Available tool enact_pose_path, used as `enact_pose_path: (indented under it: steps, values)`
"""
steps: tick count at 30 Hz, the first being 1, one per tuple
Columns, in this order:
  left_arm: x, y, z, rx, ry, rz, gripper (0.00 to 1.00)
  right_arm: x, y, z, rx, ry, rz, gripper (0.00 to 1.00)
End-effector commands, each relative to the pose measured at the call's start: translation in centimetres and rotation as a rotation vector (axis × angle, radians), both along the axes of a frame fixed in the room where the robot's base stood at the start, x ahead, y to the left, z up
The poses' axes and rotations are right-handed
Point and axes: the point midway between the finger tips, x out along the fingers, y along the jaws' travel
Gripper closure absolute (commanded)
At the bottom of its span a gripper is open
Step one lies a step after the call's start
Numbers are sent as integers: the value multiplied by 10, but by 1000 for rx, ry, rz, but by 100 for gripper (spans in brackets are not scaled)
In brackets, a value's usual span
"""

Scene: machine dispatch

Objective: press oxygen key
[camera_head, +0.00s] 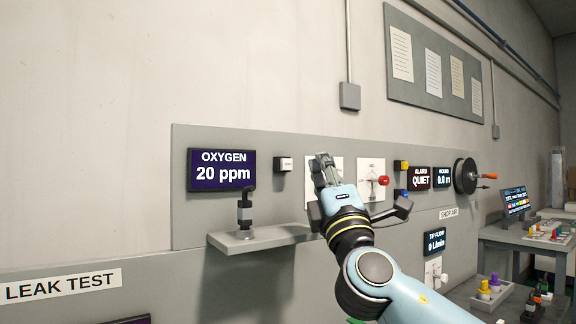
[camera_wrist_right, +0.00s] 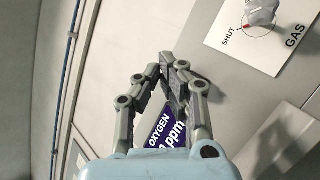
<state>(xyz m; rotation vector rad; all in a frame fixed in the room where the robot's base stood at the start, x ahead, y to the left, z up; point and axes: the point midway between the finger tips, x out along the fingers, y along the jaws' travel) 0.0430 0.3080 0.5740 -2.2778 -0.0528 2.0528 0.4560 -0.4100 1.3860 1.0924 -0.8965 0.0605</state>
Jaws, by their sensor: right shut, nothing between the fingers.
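The oxygen display (camera_head: 222,170) is a dark purple screen on the grey wall panel and reads "OXYGEN 20 ppm". A small block with a white face (camera_head: 285,164) sits just right of it; its lettering is too small to read. My right gripper (camera_head: 321,158) is shut and empty, to the right of this block, in front of a white plate (camera_head: 337,162). In the right wrist view the closed fingertips (camera_wrist_right: 172,66) show, with part of the oxygen display (camera_wrist_right: 165,140) behind the fingers. The small block cannot be made out there. My left gripper is not in view.
A grey shelf (camera_head: 262,239) with a dark fitting (camera_head: 244,211) juts out below the display. The gas plate (camera_wrist_right: 265,30), marked "SHUT", shows in the wrist view. A reel (camera_head: 466,175) is farther right.

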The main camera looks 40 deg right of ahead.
Motion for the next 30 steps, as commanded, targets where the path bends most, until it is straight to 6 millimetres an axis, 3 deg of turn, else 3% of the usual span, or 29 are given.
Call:
enact_pose_path:
  steps: [6, 12, 30]
  values:
    - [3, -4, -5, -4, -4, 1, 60, 31, -4, -1, 2, -3, 0, 100]
    - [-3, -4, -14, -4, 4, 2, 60, 48, -6, -1, 0, -1, -1, 100]
    - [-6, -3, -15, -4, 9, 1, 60, 53, -6, 0, 0, 0, 1, 100]
